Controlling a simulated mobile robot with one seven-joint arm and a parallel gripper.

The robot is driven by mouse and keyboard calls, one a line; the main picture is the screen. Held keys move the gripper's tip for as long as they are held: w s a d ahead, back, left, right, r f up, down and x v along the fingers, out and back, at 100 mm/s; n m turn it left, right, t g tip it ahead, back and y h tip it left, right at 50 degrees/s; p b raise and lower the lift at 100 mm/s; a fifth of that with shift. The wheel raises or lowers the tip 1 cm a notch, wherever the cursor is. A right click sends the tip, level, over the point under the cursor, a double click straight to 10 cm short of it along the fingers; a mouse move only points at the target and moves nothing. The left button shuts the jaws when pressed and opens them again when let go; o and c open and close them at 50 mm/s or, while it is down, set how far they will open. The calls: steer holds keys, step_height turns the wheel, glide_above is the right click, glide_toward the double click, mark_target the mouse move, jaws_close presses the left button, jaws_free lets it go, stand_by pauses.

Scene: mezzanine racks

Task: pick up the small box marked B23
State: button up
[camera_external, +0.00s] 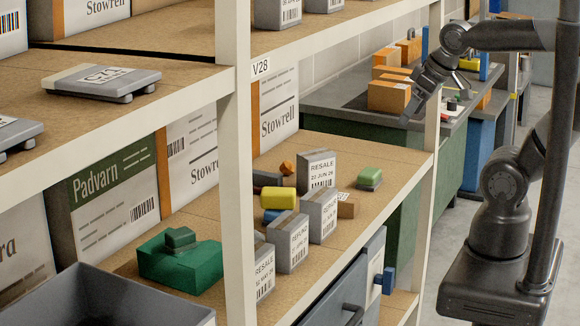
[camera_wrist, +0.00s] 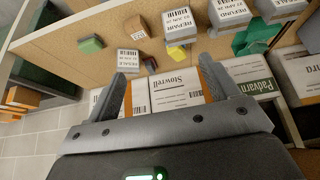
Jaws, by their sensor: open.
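I cannot read the mark B23 on any box in either view. Small items stand on the middle shelf in the external view: an orange block (camera_external: 287,168), a brown box (camera_external: 346,206), a yellow block (camera_external: 279,199), and grey boxes (camera_external: 318,170) labelled RESALE or REFUND. In the wrist view a brown box (camera_wrist: 137,28), a small dark box (camera_wrist: 150,63) and a yellow block (camera_wrist: 178,54) lie beyond the fingers. My gripper (camera_external: 425,95) is open and empty, apart from the shelf items, near the right rack post. Its spread fingers also show in the wrist view (camera_wrist: 170,68).
The white rack posts (camera_external: 236,150) and upper shelf (camera_external: 130,90) frame the shelf. Large Stowrell and Padvarn cartons (camera_external: 110,195) stand at its back. A green block (camera_external: 369,178) and dark green item (camera_external: 180,262) are also there. A bench (camera_external: 345,100) with orange boxes stands behind.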

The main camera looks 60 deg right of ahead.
steer(key=shift+w, duration=0.1)
steer(key=n+g, duration=0.1)
steer(key=g, duration=0.5)
glide_above(343, 197)
step_height(343, 197, down, 23)
steer(key=shift+a+r, duration=0.1)
steer(key=shift+f, duration=4.05)
steer(key=shift+c, duration=0.3)
steer(key=c, duration=1)
